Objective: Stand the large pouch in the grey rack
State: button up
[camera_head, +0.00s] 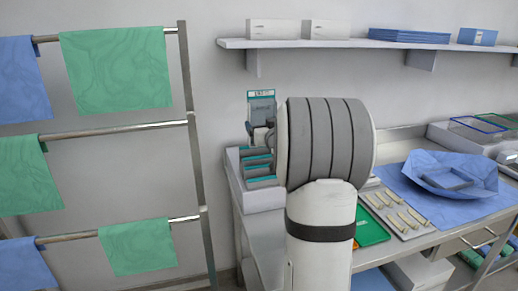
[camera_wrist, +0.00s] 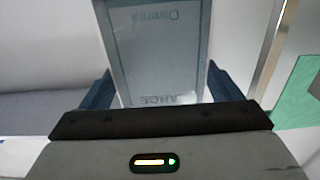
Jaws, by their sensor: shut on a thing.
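The large pouch (camera_head: 262,106) is a pale grey, translucent pouch with a teal top band, held upright in the head view. It fills the top middle of the wrist view (camera_wrist: 160,45), with faint inverted print. My gripper (camera_wrist: 160,92) is shut on it, one dark blue finger on each side. In the head view my gripper is mostly hidden by my arm. The rack (camera_head: 264,197) stands at the left end of the bench, below the pouch. Several grey, teal-edged pieces show in it, and its right side is hidden by my arm.
A rail with green and blue cloths (camera_head: 115,68) stands at the left. A wall shelf (camera_head: 350,43) with boxes runs above. On the bench to the right are a tray of small tools (camera_head: 397,212) and a blue wrap (camera_head: 450,172). Wall space around the pouch looks clear.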

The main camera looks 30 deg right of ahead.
notch_tip(320, 180, down, 5)
jog(key=b, duration=0.4)
jog(key=shift+s, duration=0.1)
jog(key=shift+f, duration=0.1)
